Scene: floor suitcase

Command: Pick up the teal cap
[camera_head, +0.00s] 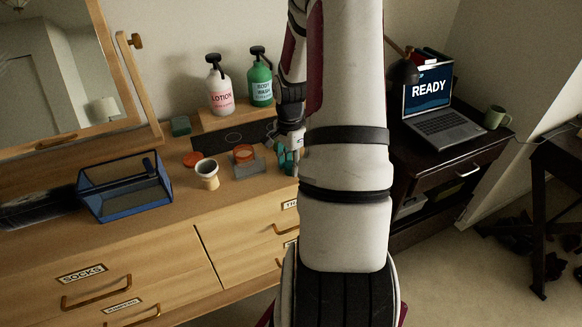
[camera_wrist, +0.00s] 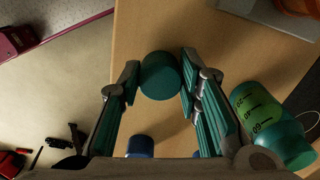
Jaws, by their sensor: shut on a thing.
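The teal cap (camera_wrist: 159,75) is a short round cylinder between my fingertips in the wrist view, over the edge of the light wood top. My gripper (camera_wrist: 160,70) has teal pads and is shut on the cap, one finger on each side. In the head view my gripper (camera_head: 284,155) is low at the right end of the dresser top, partly behind my arm. I cannot tell the cap from the teal pads there. Whether the cap touches the wood is unclear.
A green bottle (camera_wrist: 270,125) lies close right of my fingers, and a blue object (camera_wrist: 140,146) shows between them.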

